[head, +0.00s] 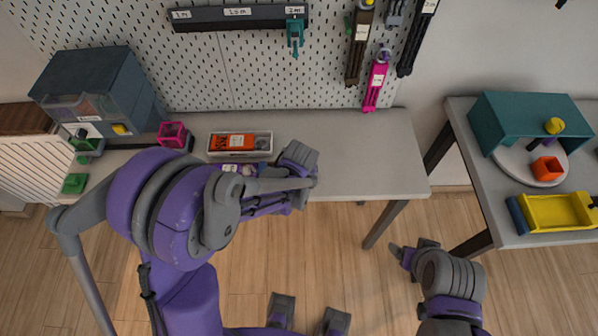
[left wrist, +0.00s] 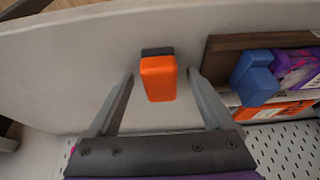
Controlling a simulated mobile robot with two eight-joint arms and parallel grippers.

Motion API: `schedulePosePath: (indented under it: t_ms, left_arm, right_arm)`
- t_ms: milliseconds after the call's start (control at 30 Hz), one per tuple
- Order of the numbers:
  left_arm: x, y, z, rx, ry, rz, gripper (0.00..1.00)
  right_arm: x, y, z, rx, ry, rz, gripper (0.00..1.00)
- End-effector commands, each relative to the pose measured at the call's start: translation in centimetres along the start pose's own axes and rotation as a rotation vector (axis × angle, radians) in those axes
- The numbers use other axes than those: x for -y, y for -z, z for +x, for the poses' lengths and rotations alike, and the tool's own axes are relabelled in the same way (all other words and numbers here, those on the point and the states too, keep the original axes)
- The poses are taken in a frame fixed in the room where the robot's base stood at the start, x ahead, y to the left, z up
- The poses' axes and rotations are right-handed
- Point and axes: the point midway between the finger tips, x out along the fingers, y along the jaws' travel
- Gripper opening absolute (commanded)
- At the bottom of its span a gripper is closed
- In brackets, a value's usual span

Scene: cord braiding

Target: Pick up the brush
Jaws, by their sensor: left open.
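A small block with an orange body and a dark grey end, which looks like the brush (left wrist: 158,78), lies on the grey bench top in the left wrist view. My left gripper (left wrist: 161,72) is open, with one finger on each side of the orange body and a gap on both sides. In the head view my left gripper (head: 300,172) is over the bench's front part and hides the orange block. My right gripper (head: 412,250) is low at the right, away from the bench; its jaw opening is unclear.
A tray (head: 211,143) with an orange item stands left of my left gripper. In the left wrist view a blue piece (left wrist: 254,82) lies beside a brown edge at right. The bench's right part (head: 375,160) is clear. A side table (head: 505,228) stands at right.

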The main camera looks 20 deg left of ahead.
Motion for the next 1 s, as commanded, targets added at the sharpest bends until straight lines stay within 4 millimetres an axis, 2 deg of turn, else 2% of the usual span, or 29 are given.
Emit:
schedulePosePath:
  t_ms: [167,633,867,1000]
  left_arm:
    - [0.0,0.0,0.0,0.0,0.0,0.0,0.85]
    - [0.0,0.0,0.0,0.0,0.0,0.0,0.0]
    - [0.0,0.0,-0.1,0.0,0.0,0.0,0.0]
    - [0.0,0.4,-1.0,0.0,0.0,0.0,0.0]
  right_arm:
    - [0.0,0.0,0.0,0.0,0.0,0.0,0.8]
    - [0.0,0.0,0.0,0.0,0.0,0.0,0.8]
    - [0.0,0.0,0.0,0.0,0.0,0.0,0.8]
    - [0.0,0.1,-0.1,-0.001,0.0,0.0,0.8]
